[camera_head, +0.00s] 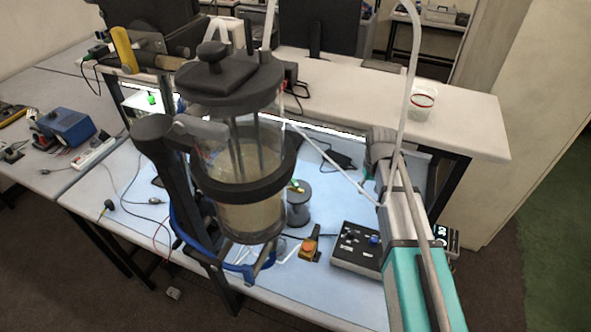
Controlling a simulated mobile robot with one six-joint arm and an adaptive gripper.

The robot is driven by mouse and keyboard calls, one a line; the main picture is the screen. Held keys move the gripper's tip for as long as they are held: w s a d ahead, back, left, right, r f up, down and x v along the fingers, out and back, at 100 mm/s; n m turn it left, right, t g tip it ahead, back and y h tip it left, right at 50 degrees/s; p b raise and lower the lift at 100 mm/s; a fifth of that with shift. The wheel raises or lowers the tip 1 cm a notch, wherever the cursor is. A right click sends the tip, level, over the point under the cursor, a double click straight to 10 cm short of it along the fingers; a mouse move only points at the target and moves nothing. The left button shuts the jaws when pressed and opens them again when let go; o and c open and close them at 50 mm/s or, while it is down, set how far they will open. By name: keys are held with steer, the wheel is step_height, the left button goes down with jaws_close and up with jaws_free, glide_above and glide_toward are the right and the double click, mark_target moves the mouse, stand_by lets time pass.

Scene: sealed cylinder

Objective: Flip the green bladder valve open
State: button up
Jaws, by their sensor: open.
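Two small green parts show, and I cannot tell which is the green bladder valve. One green part (297,187), beside a yellow one, is on top of a small dark cylinder (298,208), partly behind the vessel. The other green part (151,98) is above the bright area at the left. Both are too small to tell whether a valve is open or shut. A large clear vessel (245,205) with a black lid (228,78) and cloudy contents stands in the middle, upright in a dark ring. I cannot make out my gripper's fingers anywhere.
A black stand (160,160) and a blue ring (183,228) surround the vessel. A teal and grey body (418,285) with white tubing (411,90) fills the right. A control box (358,250) and an orange-buttoned switch (309,247) sit on the blue mat.

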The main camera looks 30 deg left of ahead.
steer(key=a+r+n+p, duration=0.2)
steer(key=a+r, duration=0.1)
steer(key=a, duration=0.5)
steer(key=a+r+n+p, duration=0.1)
steer(key=a+r+p, duration=0.2)
steer(key=a, duration=0.5)
step_height(320, 180, up, 2)
steer(key=n+p, duration=0.2)
glide_above(292, 179)
steer(key=shift+r, duration=0.2)
steer(key=shift+d+f, duration=0.1)
steer(key=shift+f, duration=0.1)
step_height(292, 179, down, 14)
steer(key=b, duration=1.3)
steer(key=shift+r+b, duration=0.25)
steer(key=shift+b, duration=0.05)
